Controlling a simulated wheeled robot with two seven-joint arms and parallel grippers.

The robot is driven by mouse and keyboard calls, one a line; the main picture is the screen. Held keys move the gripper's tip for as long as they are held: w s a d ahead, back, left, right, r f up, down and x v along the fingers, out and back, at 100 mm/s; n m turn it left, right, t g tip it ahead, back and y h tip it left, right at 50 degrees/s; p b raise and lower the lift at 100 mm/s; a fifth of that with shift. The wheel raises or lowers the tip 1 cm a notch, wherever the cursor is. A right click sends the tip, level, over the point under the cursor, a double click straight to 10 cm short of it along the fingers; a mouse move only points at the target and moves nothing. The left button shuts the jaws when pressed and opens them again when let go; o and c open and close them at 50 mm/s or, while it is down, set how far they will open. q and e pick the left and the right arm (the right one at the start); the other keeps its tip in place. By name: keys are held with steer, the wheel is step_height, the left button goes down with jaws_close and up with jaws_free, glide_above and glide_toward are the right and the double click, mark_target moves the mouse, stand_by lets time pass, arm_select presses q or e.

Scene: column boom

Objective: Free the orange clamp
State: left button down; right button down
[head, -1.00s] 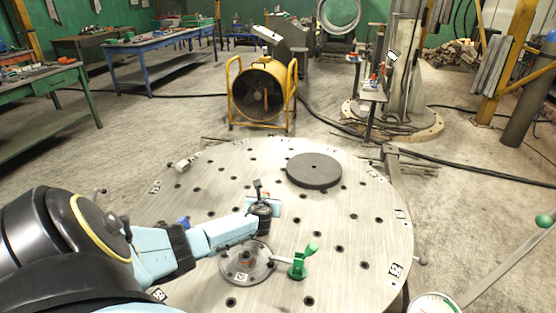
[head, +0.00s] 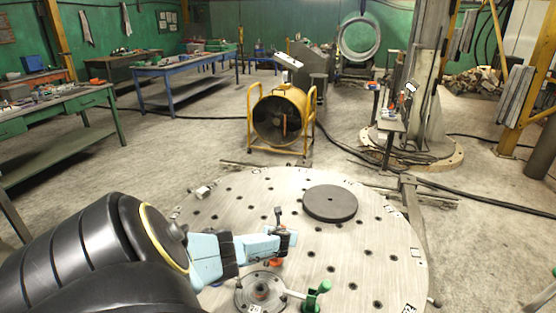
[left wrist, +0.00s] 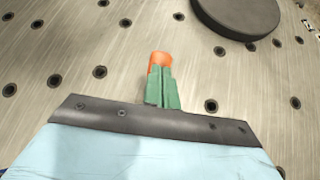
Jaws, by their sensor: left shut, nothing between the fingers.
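My left gripper (head: 285,243) reaches in low over the round drilled table in the head view. In the left wrist view its two green fingers (left wrist: 163,88) lie together, shut and empty. A round-ended orange piece (left wrist: 160,60), apparently part of the orange clamp, shows just past the fingertips; I cannot tell whether they touch it. In the head view an orange-red piece (head: 276,262) shows just below the gripper, with most of its surroundings hidden by my arm. A dark upright piece (head: 278,215) stands by the gripper. My right gripper is out of view.
The table (head: 375,260) carries a dark disc (head: 330,203) behind the gripper. A round metal flange (head: 258,292) and a green-handled clamp (head: 318,297) are at its near side. The right part of the table is clear. A yellow fan (head: 280,118) stands beyond.

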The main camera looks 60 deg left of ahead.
arm_select(q)
steer(key=shift+d, duration=0.1)
steer(key=p+v, duration=0.9)
steer(key=v, duration=0.5)
steer(key=shift+p, duration=0.3)
